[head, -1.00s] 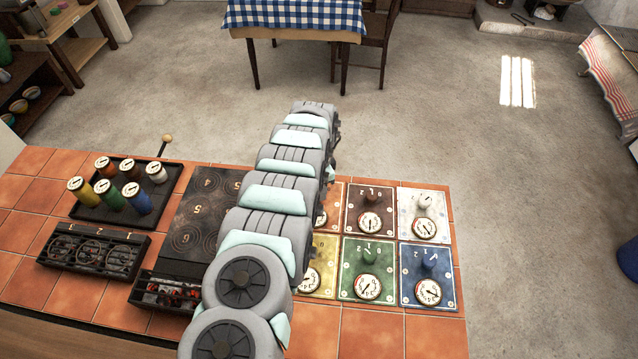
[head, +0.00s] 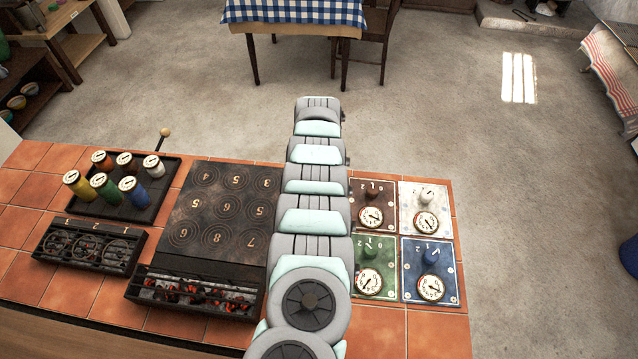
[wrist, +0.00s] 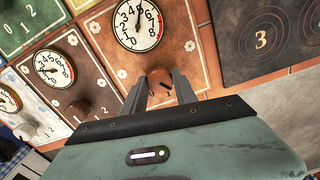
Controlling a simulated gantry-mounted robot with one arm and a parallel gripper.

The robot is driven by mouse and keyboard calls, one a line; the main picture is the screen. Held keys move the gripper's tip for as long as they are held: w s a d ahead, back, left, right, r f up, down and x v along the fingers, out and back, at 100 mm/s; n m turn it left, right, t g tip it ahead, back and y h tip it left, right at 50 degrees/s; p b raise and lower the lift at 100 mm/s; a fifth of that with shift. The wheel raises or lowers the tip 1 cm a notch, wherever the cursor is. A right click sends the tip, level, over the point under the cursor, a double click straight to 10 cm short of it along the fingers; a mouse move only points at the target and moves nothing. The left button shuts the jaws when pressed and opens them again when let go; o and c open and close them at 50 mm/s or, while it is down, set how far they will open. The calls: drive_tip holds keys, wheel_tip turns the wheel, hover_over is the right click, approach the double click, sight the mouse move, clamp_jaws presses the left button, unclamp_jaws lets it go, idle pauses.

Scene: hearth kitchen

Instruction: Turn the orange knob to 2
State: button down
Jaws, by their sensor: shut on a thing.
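The orange knob (wrist: 160,80) stands on an orange-brown panel (wrist: 184,48) in the wrist view. A white round dial (wrist: 138,25) with black numbers and a red arc sits on the same panel. My gripper (wrist: 160,88) has its two fingers on either side of the knob and is shut on it. A short dark mark shows on the knob's top. No numbers around the knob can be read, so its setting cannot be told. In the head view my arm hides the orange knob and its panel.
A brown panel (wrist: 72,72) with its own knob and dial lies beside the orange one. Green (head: 371,282), blue (head: 447,255) and white (head: 436,194) panels stand to the right. A dark hob plate (head: 205,250) is left of my arm, with a jar tray (head: 150,205) beyond.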

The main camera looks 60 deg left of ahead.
drive_tip(key=shift+f+n+b, duration=0.1)
drive_tip(key=shift+n+b, duration=0.35)
drive_tip(key=shift+n, duration=0.45)
drive_tip(key=c, duration=1)
unclamp_jaws()
wheel_tip(320, 180, up, 11)
drive_tip(key=p, duration=0.1)
